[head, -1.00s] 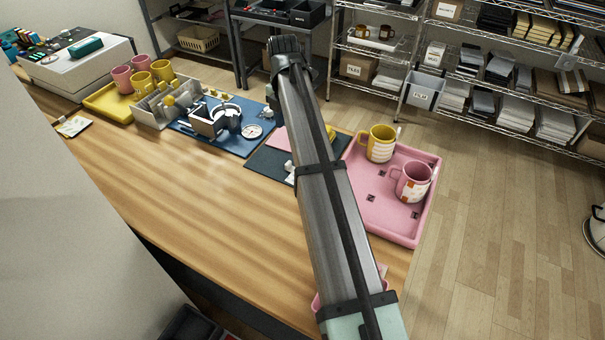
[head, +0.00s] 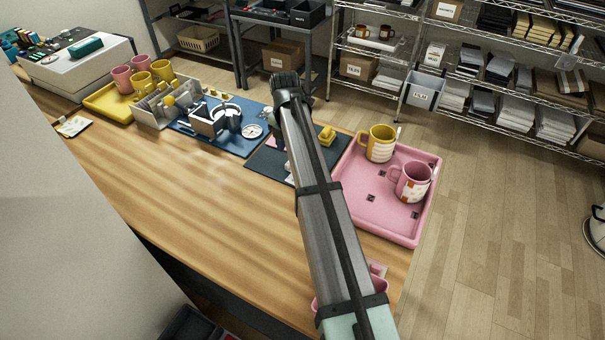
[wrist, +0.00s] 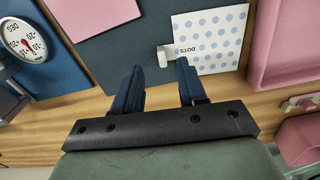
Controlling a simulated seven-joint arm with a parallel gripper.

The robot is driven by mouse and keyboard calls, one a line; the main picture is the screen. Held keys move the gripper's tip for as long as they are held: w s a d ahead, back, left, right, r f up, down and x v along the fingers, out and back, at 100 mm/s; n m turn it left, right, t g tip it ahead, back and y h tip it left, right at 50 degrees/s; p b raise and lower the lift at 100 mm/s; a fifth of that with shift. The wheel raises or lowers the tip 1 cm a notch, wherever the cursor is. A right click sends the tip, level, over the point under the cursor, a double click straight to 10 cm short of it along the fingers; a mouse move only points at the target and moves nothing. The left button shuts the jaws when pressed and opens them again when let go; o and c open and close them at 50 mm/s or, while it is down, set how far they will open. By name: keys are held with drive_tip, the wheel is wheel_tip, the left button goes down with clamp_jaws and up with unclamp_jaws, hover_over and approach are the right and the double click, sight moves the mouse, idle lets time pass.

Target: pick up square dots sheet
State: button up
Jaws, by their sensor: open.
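My gripper (wrist: 160,67) is open and empty. Its right fingertip is near the sheet's lower left part and the tab, and its left fingertip is over the mat. I cannot tell its height above the mat. In the head view my arm hides the gripper and most of the sheet.
A pink sheet (wrist: 92,14) lies on the mat at left. A dial scale (wrist: 24,40) is farther left. The pink tray (head: 385,213), holding a yellow mug (head: 379,143) and a pink mug (head: 411,182), borders the mat on the right. The wooden table front (head: 220,215) is clear.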

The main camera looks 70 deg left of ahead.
drive_tip(key=f, duration=0.5)
drive_tip(key=shift+d, duration=0.2)
clamp_jaws()
